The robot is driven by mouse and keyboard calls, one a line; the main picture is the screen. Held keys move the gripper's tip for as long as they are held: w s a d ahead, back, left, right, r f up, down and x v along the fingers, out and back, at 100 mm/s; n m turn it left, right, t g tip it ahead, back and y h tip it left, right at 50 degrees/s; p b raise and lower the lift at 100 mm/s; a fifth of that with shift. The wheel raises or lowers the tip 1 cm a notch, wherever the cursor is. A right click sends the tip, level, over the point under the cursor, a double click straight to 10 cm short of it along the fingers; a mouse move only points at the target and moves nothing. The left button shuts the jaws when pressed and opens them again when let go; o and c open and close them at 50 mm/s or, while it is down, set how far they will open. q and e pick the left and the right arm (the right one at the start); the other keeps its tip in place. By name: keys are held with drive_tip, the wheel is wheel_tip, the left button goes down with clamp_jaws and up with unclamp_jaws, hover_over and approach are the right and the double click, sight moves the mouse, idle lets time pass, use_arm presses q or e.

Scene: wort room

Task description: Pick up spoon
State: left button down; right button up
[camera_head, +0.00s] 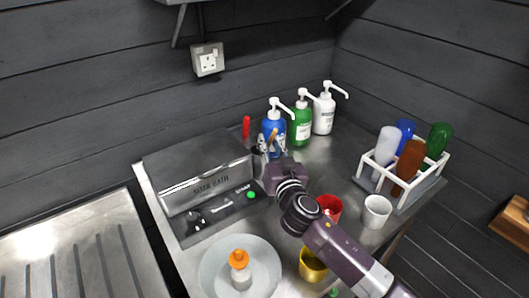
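My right arm comes in from the lower right, and its dark gripper (267,152) is over the back of the steel counter, at a small group of upright utensils. A red handle (246,128) sticks up there, just left of the gripper. An orange-brown handle (272,139) shows right by the fingertips, in front of the blue pump bottle. I cannot tell which of these is the spoon, as their lower ends are hidden. The fingers are small and partly covered, so their opening is unclear. My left gripper is not in view.
Blue (273,126), green (300,122) and white (324,112) pump bottles stand behind. A grey water bath (200,180) is left. Red (329,206), white (376,211) and yellow (312,268) cups and a bottle rack (405,190) are right. A plate (215,268) holds an orange-capped bottle (240,268).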

clamp_jaws()
drive_tip(key=shift+r, duration=0.1)
